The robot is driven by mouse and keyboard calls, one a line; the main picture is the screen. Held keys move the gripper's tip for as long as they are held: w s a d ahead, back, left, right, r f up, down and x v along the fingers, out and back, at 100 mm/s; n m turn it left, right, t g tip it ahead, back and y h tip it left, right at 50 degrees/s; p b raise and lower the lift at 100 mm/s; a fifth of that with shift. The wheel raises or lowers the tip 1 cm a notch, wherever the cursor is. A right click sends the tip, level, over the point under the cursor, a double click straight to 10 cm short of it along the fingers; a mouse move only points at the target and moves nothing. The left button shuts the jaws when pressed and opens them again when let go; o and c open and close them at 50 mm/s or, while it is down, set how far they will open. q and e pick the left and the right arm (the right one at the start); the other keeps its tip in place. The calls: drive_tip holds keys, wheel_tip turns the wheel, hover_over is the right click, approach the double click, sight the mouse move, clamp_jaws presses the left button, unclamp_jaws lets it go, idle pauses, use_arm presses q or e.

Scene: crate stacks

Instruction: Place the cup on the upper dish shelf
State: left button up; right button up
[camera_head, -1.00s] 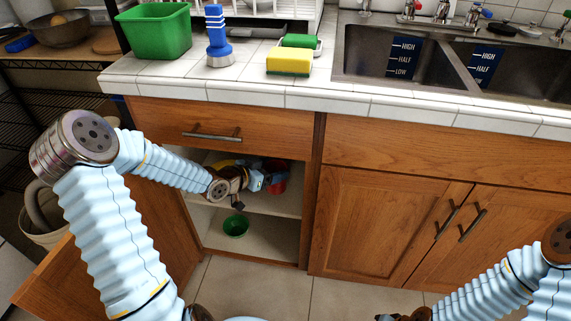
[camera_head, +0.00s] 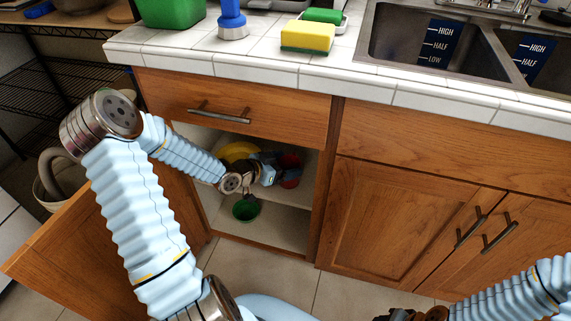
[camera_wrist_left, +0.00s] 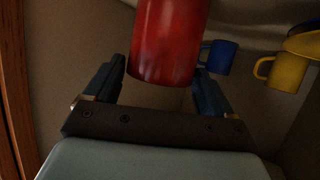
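The red cup (camera_head: 291,172) is inside the open cabinet at upper shelf height, beside my left gripper (camera_head: 266,170). In the left wrist view the red cup (camera_wrist_left: 165,45) sits between the two fingers of my left gripper (camera_wrist_left: 160,75), with no clear gap on either side, so the gripper looks shut on it. The cup's top is cut off by the frame. I cannot tell whether its base touches the upper shelf (camera_head: 300,200). My right gripper (camera_head: 393,315) shows only as a dark part at the bottom edge; its fingers are not clear.
A yellow dish (camera_head: 238,152) lies behind my left arm. The wrist view shows a blue mug (camera_wrist_left: 220,57) and a yellow mug (camera_wrist_left: 287,73) to the right. A green bowl (camera_head: 246,208) is on the lower shelf. The open cabinet door (camera_head: 85,255) stands at the left.

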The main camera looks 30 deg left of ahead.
use_arm(q)
drive_tip(key=shift+o, duration=0.9)
drive_tip(key=shift+r, duration=0.25)
drive_tip(key=p+v, duration=0.2)
drive_tip(key=v, duration=1)
